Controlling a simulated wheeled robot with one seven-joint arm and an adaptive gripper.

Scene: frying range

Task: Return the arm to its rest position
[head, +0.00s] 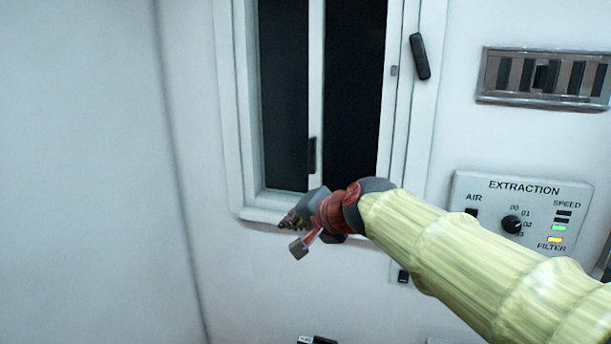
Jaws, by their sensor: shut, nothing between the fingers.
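My arm, in a pale yellow sleeve, reaches in from the lower right of the head view. My gripper (289,236), grey and red at its wrist, is at the arm's end, in front of the lower window frame. It is shut and holds nothing. The arm covers the frame's lower right corner and part of the wall below it.
A window (284,95) with dark panes and a white frame is behind my gripper. An extraction panel (523,188) with a knob and lights is on the right wall, below a metal vent (545,77). A black handle (419,57) is beside the window. The left wall is bare.

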